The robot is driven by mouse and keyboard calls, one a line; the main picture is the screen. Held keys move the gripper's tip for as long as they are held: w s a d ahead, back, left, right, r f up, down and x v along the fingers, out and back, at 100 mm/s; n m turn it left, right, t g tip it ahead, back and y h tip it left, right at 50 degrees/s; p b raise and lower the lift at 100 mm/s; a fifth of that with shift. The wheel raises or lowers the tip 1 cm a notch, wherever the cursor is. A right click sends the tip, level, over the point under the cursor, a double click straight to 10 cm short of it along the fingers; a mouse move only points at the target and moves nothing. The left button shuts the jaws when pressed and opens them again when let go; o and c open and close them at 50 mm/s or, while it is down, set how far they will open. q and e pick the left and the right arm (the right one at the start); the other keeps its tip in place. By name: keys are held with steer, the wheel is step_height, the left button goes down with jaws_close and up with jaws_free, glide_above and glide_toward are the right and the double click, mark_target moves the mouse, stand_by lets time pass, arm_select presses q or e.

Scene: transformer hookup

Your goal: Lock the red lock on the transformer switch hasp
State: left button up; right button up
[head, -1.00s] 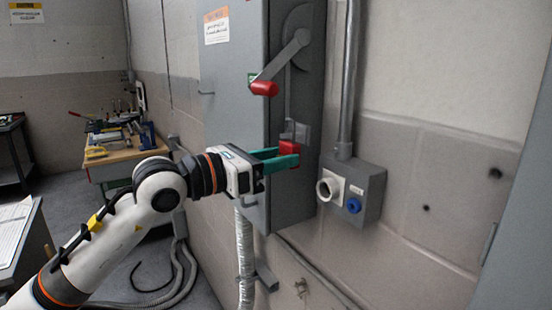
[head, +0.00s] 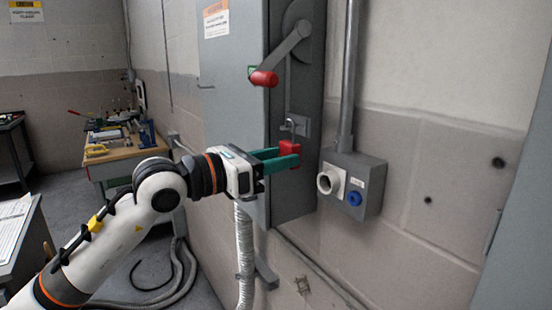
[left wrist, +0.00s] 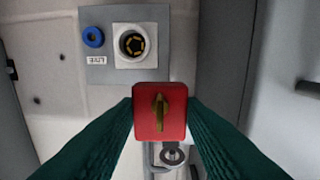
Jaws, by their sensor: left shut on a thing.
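My left gripper (head: 281,160) has teal fingers and is shut on the red lock (head: 289,148), beside the grey switch cabinet (head: 238,100). In the left wrist view the red lock (left wrist: 160,111) sits between the fingertips, with a brass key standing in its face. A shackle rises from the lock in the head view, at a small grey hasp plate (head: 301,125) on the cabinet side. In the left wrist view a ring-like part of the hasp (left wrist: 172,154) shows beyond the lock. I cannot tell whether the shackle passes through it or is closed. My right gripper is not in view.
The switch handle with a red grip (head: 264,79) hangs above the lock. A grey socket box (head: 371,184) with a white socket and a blue one is on the wall to the right. A workbench (head: 128,158) with tools stands at the back left.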

arm_select(q)
steer(key=shift+f, duration=0.2)
steer(key=o, duration=1.2)
steer(key=shift+c, duration=0.2)
steer(key=shift+b+v, duration=1.4)
steer(key=shift+v, duration=1.15)
